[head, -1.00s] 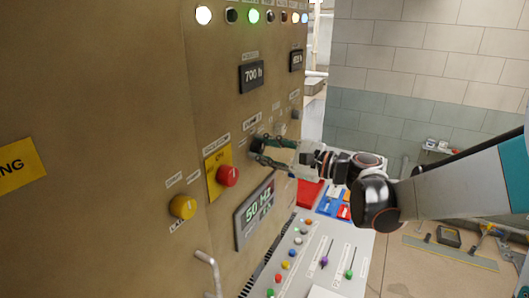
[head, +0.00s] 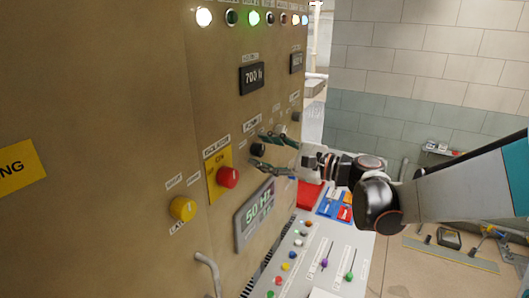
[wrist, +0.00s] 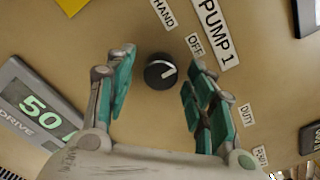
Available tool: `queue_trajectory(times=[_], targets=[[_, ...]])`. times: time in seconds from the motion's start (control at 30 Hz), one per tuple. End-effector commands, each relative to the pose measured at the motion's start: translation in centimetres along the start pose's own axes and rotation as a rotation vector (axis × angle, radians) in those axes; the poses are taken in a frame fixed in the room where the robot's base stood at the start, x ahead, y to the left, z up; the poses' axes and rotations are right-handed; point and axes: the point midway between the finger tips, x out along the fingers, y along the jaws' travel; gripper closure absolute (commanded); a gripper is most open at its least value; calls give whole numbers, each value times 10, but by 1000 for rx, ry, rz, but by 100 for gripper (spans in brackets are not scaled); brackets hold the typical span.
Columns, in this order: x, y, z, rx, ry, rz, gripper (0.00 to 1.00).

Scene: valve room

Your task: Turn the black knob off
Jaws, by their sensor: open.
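The black knob (head: 257,149) is on the tan panel, above and right of the red button. In the wrist view the knob (wrist: 160,71) is round with a white mark on the right part of its face. The OFF label (wrist: 195,45) is above right of it, the HAND label (wrist: 163,13) above it, and the PUMP 1 label (wrist: 216,31) beyond OFF. My gripper (wrist: 161,66) is open, its green-padded fingers on either side of the knob with visible gaps. In the head view my gripper (head: 268,151) faces the panel at the knob.
A red button (head: 228,177) on a yellow plate and a yellow knob (head: 183,208) are left of the black knob. A display (head: 255,214) is below. A sloped console (head: 318,262) with buttons and levers juts out under my arm. A metal handle (head: 207,268) protrudes lower left.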

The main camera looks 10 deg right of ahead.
Motion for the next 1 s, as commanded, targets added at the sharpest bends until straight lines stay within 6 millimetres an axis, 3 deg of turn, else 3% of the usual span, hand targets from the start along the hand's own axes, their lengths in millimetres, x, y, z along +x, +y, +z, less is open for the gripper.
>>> queue_trajectory(times=[0.5, 0.7, 1.0], targets=[[-93, 0, -1, 0, 3, -3, 50], [-112, 0, 0, 0, 1, -1, 50], [-115, 0, 0, 0, 0, 0, 50]])
